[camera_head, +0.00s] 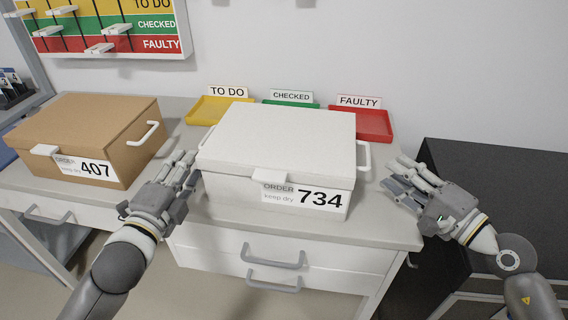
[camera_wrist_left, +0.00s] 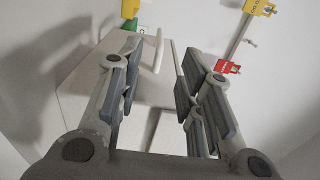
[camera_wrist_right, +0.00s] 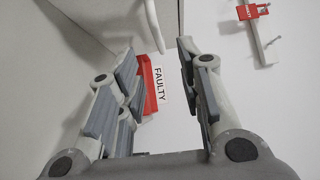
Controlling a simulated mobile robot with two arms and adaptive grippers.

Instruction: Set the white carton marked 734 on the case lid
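The white carton marked 734 (camera_head: 275,142) stands upright on the light counter, with its lid closed and its label facing me. A white handle (camera_head: 365,158) shows on its right side. My left gripper (camera_head: 191,166) is open and empty just left of the carton; in the left wrist view a white handle (camera_wrist_left: 158,50) shows beyond its spread fingers. My right gripper (camera_head: 398,172) is open and empty just right of the carton; a handle (camera_wrist_right: 153,25) shows ahead of it in the right wrist view. A black flat top (camera_head: 500,180), possibly the case lid, lies at right.
A brown carton marked 407 (camera_head: 88,130) stands at left on the counter (camera_head: 225,215). Yellow (camera_head: 208,109), green and red (camera_head: 373,124) trays sit behind the white carton. Drawers with handles (camera_head: 274,256) are below. The visible black top is clear.

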